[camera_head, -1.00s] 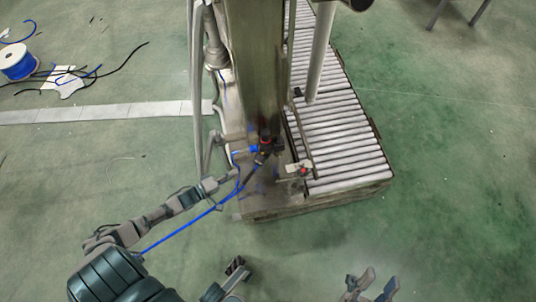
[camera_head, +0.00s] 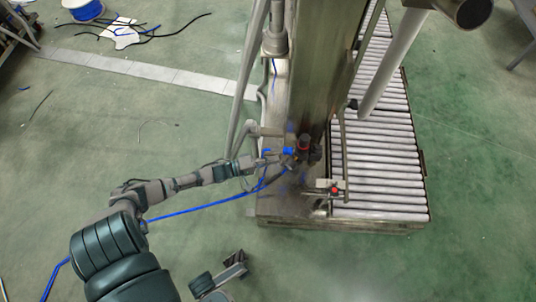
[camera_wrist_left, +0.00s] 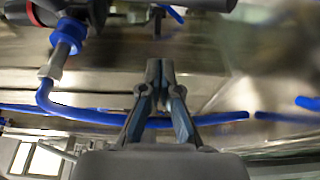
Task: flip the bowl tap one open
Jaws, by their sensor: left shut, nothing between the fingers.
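A dark valve with a red top (camera_head: 304,145), apparently the tap, is on the front of the metal column. My left gripper (camera_head: 280,158) is just left of it, with blue fittings close by. In the left wrist view, my left gripper (camera_wrist_left: 160,72) has its two fingertips together, with nothing between them. A dark valve body (camera_wrist_left: 88,12) with a blue collar (camera_wrist_left: 68,36) is at the upper left there, apart from the fingertips. The tap's lever cannot be made out clearly.
A blue hose (camera_wrist_left: 100,115) crosses behind my left fingers. A second red-knobbed fitting (camera_head: 334,190) is right of the column (camera_head: 312,75). A roller conveyor (camera_head: 375,160) stands on the right.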

